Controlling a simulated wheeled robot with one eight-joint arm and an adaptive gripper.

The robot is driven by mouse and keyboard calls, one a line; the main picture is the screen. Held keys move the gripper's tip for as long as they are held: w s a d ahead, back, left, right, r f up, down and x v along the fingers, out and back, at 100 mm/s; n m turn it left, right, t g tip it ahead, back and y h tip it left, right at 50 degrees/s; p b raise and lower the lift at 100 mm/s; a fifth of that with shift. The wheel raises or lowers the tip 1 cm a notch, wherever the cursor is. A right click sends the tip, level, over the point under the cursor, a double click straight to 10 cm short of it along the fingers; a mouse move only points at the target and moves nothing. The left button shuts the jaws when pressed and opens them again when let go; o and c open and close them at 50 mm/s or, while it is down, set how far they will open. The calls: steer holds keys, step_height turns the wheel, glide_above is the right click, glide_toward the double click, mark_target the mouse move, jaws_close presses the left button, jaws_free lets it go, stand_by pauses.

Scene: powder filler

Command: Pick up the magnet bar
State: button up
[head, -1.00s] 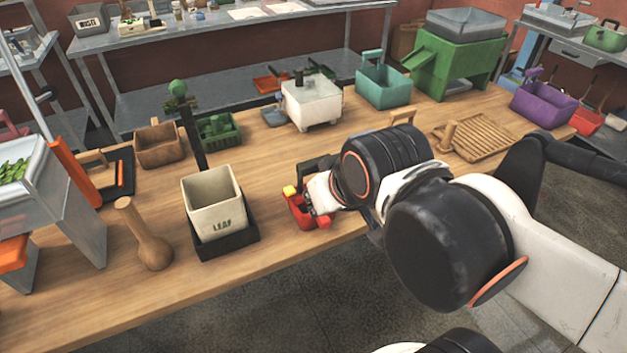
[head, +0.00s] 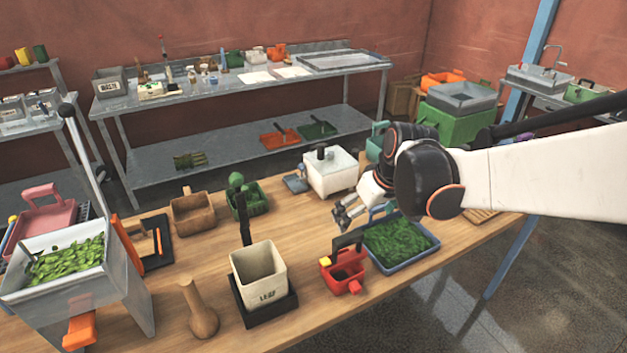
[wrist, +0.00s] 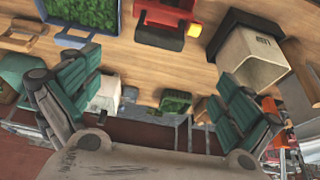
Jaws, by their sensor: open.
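I cannot tell for certain which piece is the magnet bar. A red box (head: 343,277) with a dark bar slanting above it and a yellow block at its corner stands near the table's front edge. It also shows at the top of the wrist view (wrist: 160,37). My gripper (head: 345,215) is open and empty above the table, behind the red box. Its two teal-padded fingers stand wide apart in the wrist view (wrist: 157,78), with nothing between them.
A cream LEAF bin (head: 258,274) stands left of the red box. A blue tray of green leaves (head: 434,246) is to its right. A white box (head: 331,177), a green basket (head: 251,205) and a brown box (head: 193,215) stand behind. Bare wood lies between the rows.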

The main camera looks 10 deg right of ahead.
mark_target(349, 236)
steer(key=x, duration=0.3)
steer(key=b+x, duration=0.1)
steer(key=x, duration=0.5)
steer(key=shift+w+d, duration=0.15)
steer(key=shift+d, duration=0.15)
steer(key=shift+s+b+x, duration=0.1)
steer(key=shift+b+x, duration=0.35)
steer(key=shift+x, duration=0.85)
steer(key=shift+s+b+x, duration=0.15)
steer(key=shift+b+x, duration=0.25)
steer(key=shift+x, duration=0.9)
steer(key=shift+a, duration=0.1)
steer(key=shift+c, duration=0.5)
steer(key=c, duration=1.7)
